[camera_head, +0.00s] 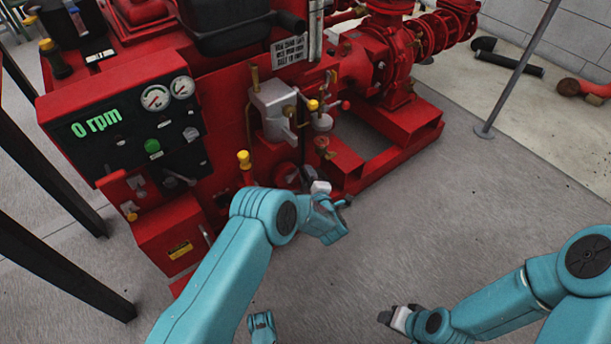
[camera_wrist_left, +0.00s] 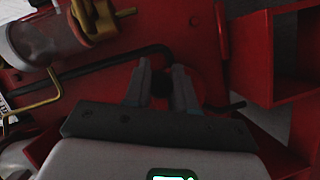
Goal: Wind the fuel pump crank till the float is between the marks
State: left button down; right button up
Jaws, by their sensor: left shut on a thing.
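My left gripper (camera_head: 343,203) is low in front of the red pump set, beside its lower pipework. In the left wrist view its two grey fingers (camera_wrist_left: 161,88) are closed around the dark end of a bent black rod, which looks like the crank (camera_wrist_left: 110,61). The rod runs left from the bend above the fingers. A clear glass cylinder with brass fittings (camera_wrist_left: 40,42) is at the upper left there; I cannot make out a float or marks in it. My right gripper (camera_head: 398,317) is low over the floor, away from the machine; its finger gap is unclear.
The red control panel (camera_head: 125,125) with two gauges reads 0 rpm. A grey box (camera_head: 274,108) and yellow-capped fittings stick out above my left gripper. A red open frame (camera_wrist_left: 285,60) stands close on the right in the wrist view.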

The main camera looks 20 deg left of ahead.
pick_arm(q)
notch_tip(320, 180, down, 6)
jog(key=s+a+m+g+y, duration=0.1)
jog(key=m+g+y, duration=0.2)
jog(key=m+g, duration=0.4)
jog(key=shift+s+f+m+y, duration=0.25)
jog(key=shift+m+y, duration=0.05)
jog(key=shift+m, duration=2.5)
pick_arm(e)
jog(key=shift+w, duration=0.1)
pick_arm(q)
jog(key=c, duration=0.9)
grip_release()
jog(key=shift+c, duration=0.2)
jog(key=shift+r, duration=0.15)
jog(key=p+v, duration=0.2)
jog(key=v, duration=0.5)
jog(key=shift+d, duration=0.2)
pick_arm(e)
jog(key=shift+s+a+r+g, duration=0.2)
jog(key=shift+s+r+g, duration=0.1)
jog(key=shift+s+r, duration=0.8)
